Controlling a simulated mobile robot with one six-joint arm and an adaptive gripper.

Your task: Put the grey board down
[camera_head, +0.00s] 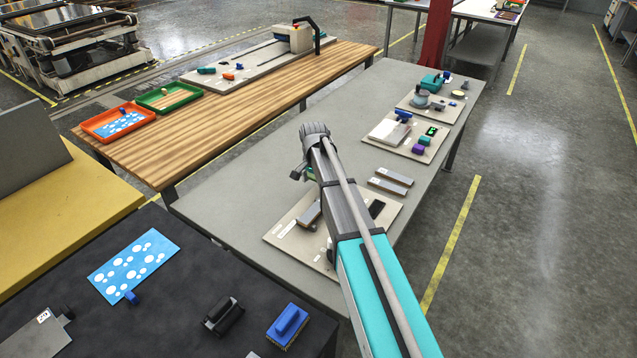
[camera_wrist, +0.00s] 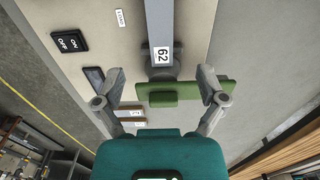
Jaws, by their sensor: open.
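A flat grey board (camera_head: 36,338) with a white label and a dark knob lies on the dark table at the lower left of the head view. My gripper (camera_head: 312,174) is far from it, over the grey table, partly hidden by my arm. In the wrist view my gripper (camera_wrist: 162,80) has its fingers wide apart. A green board with a raised grip (camera_wrist: 185,92) shows between and beyond the fingers; I cannot tell whether they touch it. A grey bar marked 62 (camera_wrist: 161,25) stands just beyond it. Two small grey bars (camera_head: 390,181) lie on the grey table.
A beige base plate (camera_head: 285,239) lies under my arm; an ON/OFF switch (camera_wrist: 70,42) shows on it. A blue spotted sheet (camera_head: 133,265), a black handled block (camera_head: 222,316) and a blue brush (camera_head: 288,326) lie on the dark table. Orange (camera_head: 118,122) and green (camera_head: 168,97) trays stand on the wooden table.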

